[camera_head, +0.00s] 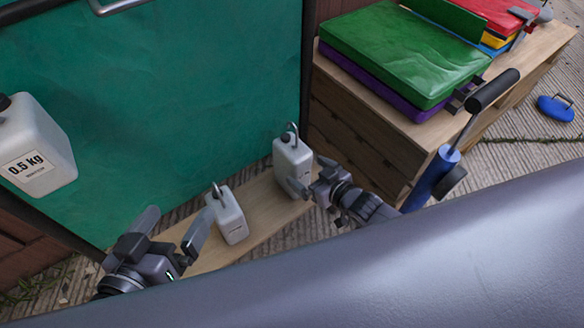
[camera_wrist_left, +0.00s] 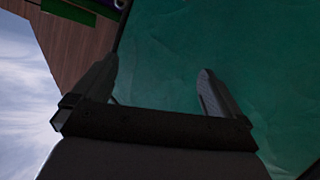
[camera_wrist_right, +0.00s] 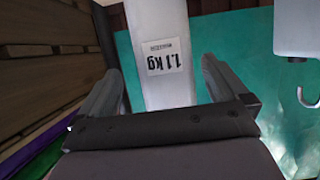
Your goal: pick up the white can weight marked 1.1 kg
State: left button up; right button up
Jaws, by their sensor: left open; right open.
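The white can weight marked 1.1 kg (camera_wrist_right: 162,85) shows its label, upside down, in the right wrist view, between the fingers of my open right gripper (camera_wrist_right: 165,85). In the head view this can (camera_head: 292,153) stands upright on a wooden plank, a dark hook on top. My right gripper (camera_head: 312,178) is at its lower right side; contact cannot be told. My left gripper (camera_head: 172,226) is open and empty, left of a second white can (camera_head: 230,216). In the left wrist view the left gripper (camera_wrist_left: 160,85) faces the green sheet with nothing between its fingers.
A white can marked 0.5 kg (camera_head: 38,148) is at the far left. The plank (camera_head: 262,208) runs before a green sheet (camera_head: 190,90). A grey curved surface (camera_head: 400,260) fills the foreground.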

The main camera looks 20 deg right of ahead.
jog(key=b+x, duration=0.2)
jog(key=x, duration=0.1)
jog(key=b+x, duration=0.1)
jog(key=shift+w+a+f, duration=0.1)
jog(key=shift+a+f, duration=0.25)
jog(key=shift+f, duration=0.2)
pick_arm(q)
jog(key=shift+s+a+r+m+t+y+b, duration=0.1)
jog(key=shift+s+a+m+t+y+b, duration=0.1)
jog(key=shift+a+m+t, duration=0.3)
jog(key=shift+s+a+m+t+y+b, duration=0.1)
jog(key=shift+s+a+m+t, duration=0.15)
jog(key=shift+a, duration=0.4)
pick_arm(e)
jog(key=shift+w+a, duration=0.1)
jog(key=shift+w, duration=0.25)
pick_arm(q)
jog(key=shift+w, duration=0.1)
pick_arm(e)
jog(key=c, duration=1.8)
jog(key=shift+w+a+r, duration=0.1)
jog(key=shift+r, duration=0.1)
grip_shut()
